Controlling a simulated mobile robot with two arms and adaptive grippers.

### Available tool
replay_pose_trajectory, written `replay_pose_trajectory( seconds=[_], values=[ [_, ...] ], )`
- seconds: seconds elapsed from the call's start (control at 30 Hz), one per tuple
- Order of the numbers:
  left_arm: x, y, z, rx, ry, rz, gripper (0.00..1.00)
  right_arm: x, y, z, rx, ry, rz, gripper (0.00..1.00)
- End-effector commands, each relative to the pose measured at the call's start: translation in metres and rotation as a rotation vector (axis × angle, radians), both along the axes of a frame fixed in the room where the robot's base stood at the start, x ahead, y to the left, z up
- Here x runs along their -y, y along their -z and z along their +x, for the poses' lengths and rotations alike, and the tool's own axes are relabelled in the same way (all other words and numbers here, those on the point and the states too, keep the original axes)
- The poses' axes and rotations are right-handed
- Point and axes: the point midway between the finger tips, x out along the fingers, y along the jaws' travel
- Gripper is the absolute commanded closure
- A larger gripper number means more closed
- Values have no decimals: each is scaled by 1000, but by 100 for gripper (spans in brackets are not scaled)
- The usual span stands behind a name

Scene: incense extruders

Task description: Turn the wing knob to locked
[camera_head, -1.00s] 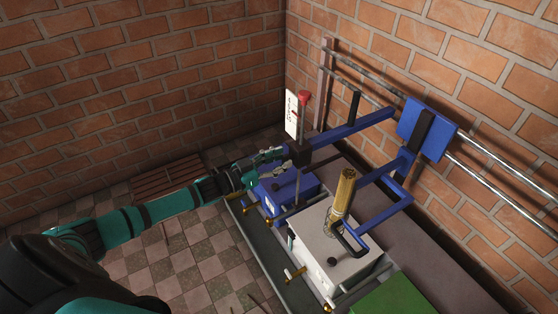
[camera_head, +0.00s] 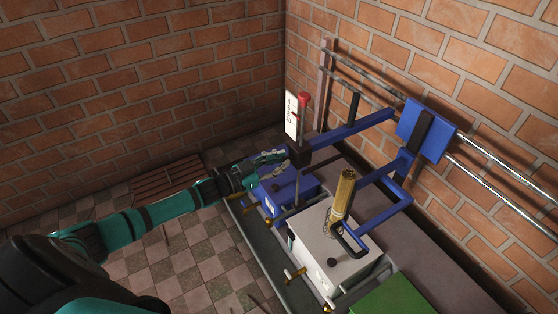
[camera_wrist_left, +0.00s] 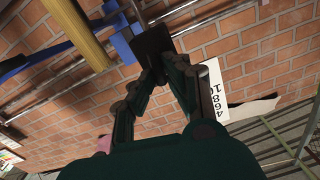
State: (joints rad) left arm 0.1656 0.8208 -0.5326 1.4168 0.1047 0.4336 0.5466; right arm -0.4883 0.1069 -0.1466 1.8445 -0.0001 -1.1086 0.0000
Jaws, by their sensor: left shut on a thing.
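My left gripper (camera_head: 286,155) reaches in from the left to the end of a blue arm (camera_head: 350,127) above the machines. In the left wrist view its two fingers close together at a dark flat piece (camera_wrist_left: 152,42), which I take to be the wing knob. The fingers cover part of it, so its wings and locked mark do not show clearly. In the head view, a dark block (camera_head: 300,152) sits at the end of the blue arm, beside the fingertips, with a red-topped post (camera_head: 304,98) above it. My right gripper is not in view.
A white card (camera_head: 291,115) stands behind the post. A blue box (camera_head: 287,187) lies below the gripper. A white box (camera_head: 330,245) with a brass cylinder (camera_head: 344,190) is nearer, and a green block (camera_head: 397,298) is at the front. Brick walls close the corner.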

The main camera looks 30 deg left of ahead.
Motion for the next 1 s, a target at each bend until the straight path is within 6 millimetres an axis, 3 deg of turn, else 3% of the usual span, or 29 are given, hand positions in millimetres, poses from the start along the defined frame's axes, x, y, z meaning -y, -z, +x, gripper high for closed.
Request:
replay_pose_trajectory(
  seconds=[0.2, 0.5, 1.0],
  values=[
    [2, -1, -1, 93, -1, 156, 100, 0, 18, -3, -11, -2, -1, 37],
    [4, 1, -2, 240, 0, 403, 100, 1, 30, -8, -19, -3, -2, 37],
    [7, 6, -4, 482, 0, 813, 100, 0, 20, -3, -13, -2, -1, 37]
  ],
)
